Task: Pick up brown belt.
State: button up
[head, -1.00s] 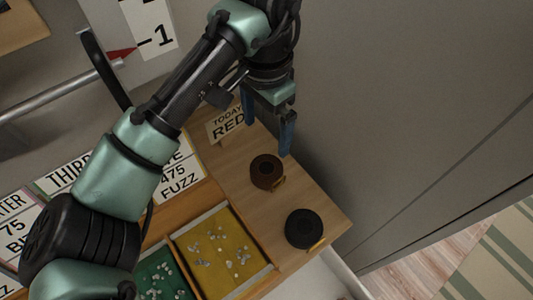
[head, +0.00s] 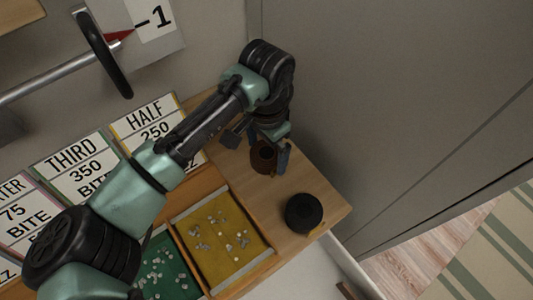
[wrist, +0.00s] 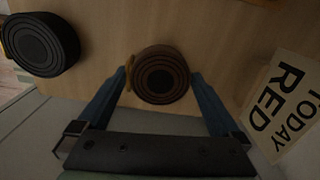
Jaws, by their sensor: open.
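The brown belt (head: 263,158) is a rolled coil on the wooden counter. In the wrist view the brown belt (wrist: 160,76) lies between the tips of my gripper (wrist: 158,88), with its yellowish buckle at its left side near the left blue finger. My gripper (head: 270,163) is open, its blue fingers on either side of the belt in the head view. I cannot tell whether a finger touches it. The arm partly hides the belt in the head view.
A black rolled belt (head: 303,213) sits nearer the counter's (head: 335,205) corner and also shows in the wrist view (wrist: 40,44). A "TODAY RED" sign (wrist: 287,110) stands close to the gripper. Yellow (head: 250,262) and green (head: 163,272) trays hold small pieces. A grey wall is alongside.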

jog(key=c, duration=1.2)
